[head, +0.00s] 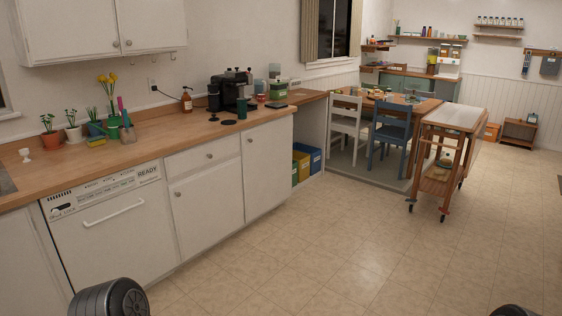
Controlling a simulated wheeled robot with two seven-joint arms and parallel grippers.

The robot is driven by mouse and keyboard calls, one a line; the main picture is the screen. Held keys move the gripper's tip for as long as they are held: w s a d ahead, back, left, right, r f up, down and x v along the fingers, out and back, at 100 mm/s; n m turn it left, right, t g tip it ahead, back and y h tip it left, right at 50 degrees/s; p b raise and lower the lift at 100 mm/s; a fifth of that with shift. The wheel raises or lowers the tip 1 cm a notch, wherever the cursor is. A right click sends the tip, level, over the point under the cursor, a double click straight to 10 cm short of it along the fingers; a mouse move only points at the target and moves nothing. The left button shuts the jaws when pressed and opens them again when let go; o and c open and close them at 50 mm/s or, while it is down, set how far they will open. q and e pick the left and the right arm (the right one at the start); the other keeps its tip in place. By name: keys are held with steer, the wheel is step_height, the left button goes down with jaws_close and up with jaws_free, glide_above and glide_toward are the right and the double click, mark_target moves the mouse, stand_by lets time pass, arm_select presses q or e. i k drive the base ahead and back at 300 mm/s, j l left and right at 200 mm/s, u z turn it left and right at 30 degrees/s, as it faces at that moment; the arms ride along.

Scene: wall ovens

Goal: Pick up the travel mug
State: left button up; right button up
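On the wooden counter by the coffee machine (236,88) stand two mug-like things. One is a small dark green cup (241,109), upright near the counter's front. The other is a tall black cylinder (213,98) just left of the machine. They are too small to tell which is the travel mug. Neither of my grippers is in view; only dark rounded parts of mine show at the bottom edge.
A wheeled cart (446,155), a white chair (345,125) and a blue chair (391,130) stand to the right. The tiled floor (300,250) ahead is clear.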

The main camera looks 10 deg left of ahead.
mark_target(241, 103)
steer(key=i+u, duration=0.3)
steer(key=i, duration=2.4)
steer(key=i+j+z, duration=0.2)
steer(key=i, duration=0.3)
steer(key=i+z, duration=0.2)
steer(key=i, duration=0.3)
steer(key=i+j+z, duration=0.25)
steer(key=i, duration=0.25)
steer(key=i+j+z, duration=0.2)
steer(key=i+j, duration=0.2)
